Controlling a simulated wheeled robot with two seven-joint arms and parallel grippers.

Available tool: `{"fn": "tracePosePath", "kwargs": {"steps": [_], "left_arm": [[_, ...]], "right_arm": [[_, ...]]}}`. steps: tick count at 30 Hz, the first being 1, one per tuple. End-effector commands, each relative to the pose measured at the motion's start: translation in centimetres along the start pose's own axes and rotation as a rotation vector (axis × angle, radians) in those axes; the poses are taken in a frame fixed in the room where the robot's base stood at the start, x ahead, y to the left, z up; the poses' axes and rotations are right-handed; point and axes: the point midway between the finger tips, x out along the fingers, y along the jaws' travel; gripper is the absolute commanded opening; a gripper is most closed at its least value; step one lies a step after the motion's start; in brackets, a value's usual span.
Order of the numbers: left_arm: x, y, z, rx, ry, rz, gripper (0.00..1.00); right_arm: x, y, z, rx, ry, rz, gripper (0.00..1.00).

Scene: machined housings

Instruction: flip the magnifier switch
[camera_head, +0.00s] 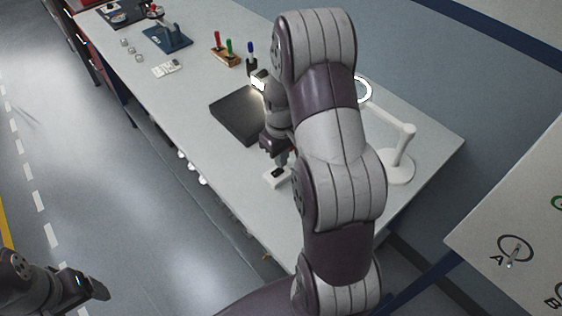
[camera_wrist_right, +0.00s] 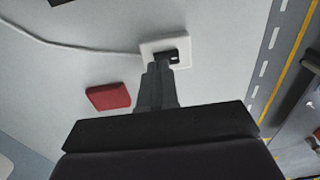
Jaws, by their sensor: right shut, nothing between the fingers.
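The magnifier switch (camera_head: 277,176) is a small white box with a dark rocker on the table, in front of the dark mat in the head view. It also shows in the right wrist view as a white plate (camera_wrist_right: 183,46) with a black rocker, and a white cord runs left from it. My right gripper (camera_head: 281,162) is shut and empty, with its fingertips at the rocker; I cannot tell if they touch it. The magnifier lamp (camera_head: 404,150) stands to the right, its ring (camera_head: 364,90) lit and partly behind my right arm. My left gripper (camera_head: 90,290) is at the lower left, off the table.
A dark mat (camera_head: 236,118) lies beyond the switch. Markers in a wooden holder (camera_head: 226,58) stand farther back. A red block (camera_wrist_right: 108,96) lies near the right fingers. A panel with lettered marks (camera_head: 500,225) is at right.

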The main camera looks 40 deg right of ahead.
Motion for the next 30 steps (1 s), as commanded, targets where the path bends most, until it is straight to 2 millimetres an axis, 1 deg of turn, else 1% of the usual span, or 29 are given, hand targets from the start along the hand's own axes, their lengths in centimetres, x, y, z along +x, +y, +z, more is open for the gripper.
{"fn": "tracePosePath", "kwargs": {"steps": [3,6,10,18,21,23,25,30], "left_arm": [[-0.2,0.0,0.0,0.000,0.000,0.000,0.82],[-0.3,0.0,0.0,0.000,0.000,0.000,0.82],[-0.3,0.0,0.0,0.000,0.000,0.000,0.82],[-0.2,0.0,0.0,0.000,0.000,0.000,0.82],[-0.2,0.0,0.0,0.000,0.000,0.000,0.82],[-0.8,0.0,-0.1,0.000,0.000,0.000,0.82],[-0.5,0.0,-0.1,0.000,0.001,0.000,0.82],[-0.4,0.0,-0.1,0.000,0.000,0.000,0.82]], "right_arm": [[1.4,0.0,0.0,0.000,-0.002,-0.001,0.00],[2.2,0.0,0.0,0.000,-0.001,0.000,0.00],[2.5,0.0,0.0,0.000,0.001,0.001,0.00],[2.6,0.0,0.0,0.000,0.001,0.000,0.00],[3.4,0.3,0.0,0.001,-0.001,-0.001,0.00],[3.5,0.6,0.1,0.000,-0.002,-0.001,0.00],[3.8,0.6,0.1,-0.001,-0.004,-0.002,0.00],[4.1,0.5,0.3,-0.001,-0.008,-0.004,0.00]]}}
